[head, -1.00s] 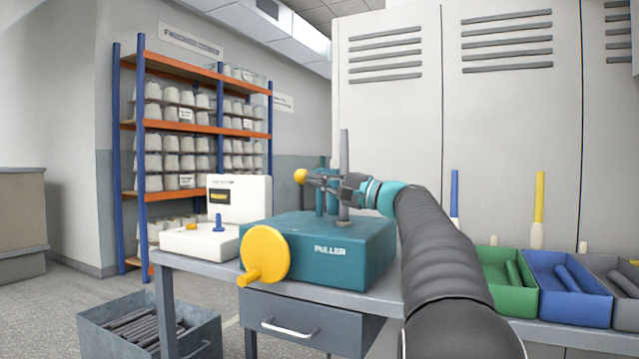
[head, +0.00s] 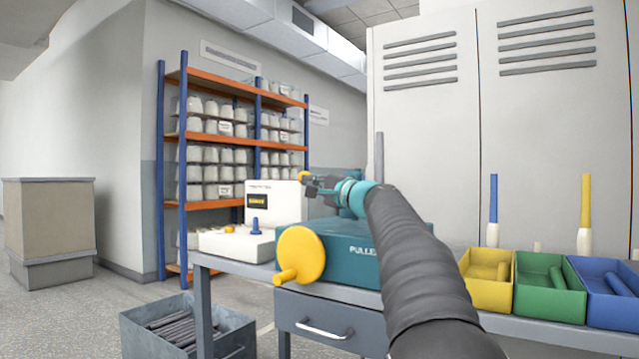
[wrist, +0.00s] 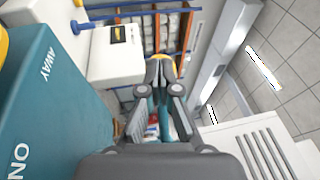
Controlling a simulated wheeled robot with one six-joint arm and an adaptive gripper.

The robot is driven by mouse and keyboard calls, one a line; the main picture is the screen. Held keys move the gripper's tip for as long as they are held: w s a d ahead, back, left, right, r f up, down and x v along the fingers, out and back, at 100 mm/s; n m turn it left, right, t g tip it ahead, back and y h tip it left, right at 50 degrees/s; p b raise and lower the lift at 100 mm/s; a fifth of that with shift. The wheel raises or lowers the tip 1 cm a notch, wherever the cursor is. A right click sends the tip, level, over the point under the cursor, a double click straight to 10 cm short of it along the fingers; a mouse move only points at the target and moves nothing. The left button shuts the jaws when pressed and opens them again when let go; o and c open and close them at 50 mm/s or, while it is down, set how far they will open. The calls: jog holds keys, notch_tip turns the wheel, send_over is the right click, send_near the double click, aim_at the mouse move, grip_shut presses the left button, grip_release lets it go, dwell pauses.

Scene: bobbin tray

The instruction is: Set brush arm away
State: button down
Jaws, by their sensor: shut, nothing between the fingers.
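The teal puller box (head: 345,258) stands on the bench, with a yellow handwheel (head: 301,255) on its front. The wrist view shows the words AWAY and ON on its teal top (wrist: 42,90). The brush arm's yellow ball knob (head: 303,176) shows at the tip of my gripper (head: 312,186). In the wrist view a yellow bit (wrist: 163,60) shows just beyond the fingertips (wrist: 160,76), which are together. I cannot tell whether they touch it. The rest of the brush arm is mostly hidden behind my gripper. A grey post (head: 379,157) rises behind my wrist.
A white device (head: 274,205) with a blue peg (head: 255,226) stands left of the puller. Yellow (head: 487,290), green (head: 547,308) and blue (head: 612,310) bins sit at the right. A grey crate of rods (head: 140,322) is on the floor. A bobbin shelf (head: 172,180) stands behind.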

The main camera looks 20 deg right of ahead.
jog(key=shift+w+a+r, duration=0.2)
jog(key=shift+a+r, duration=0.05)
jog(key=shift+a, duration=0.05)
dwell(0.4)
jog(key=s+f+b, duration=0.2)
jog(key=s+f, duration=0.1)
jog(key=s, duration=1.1)
jog(key=shift+d, duration=0.15)
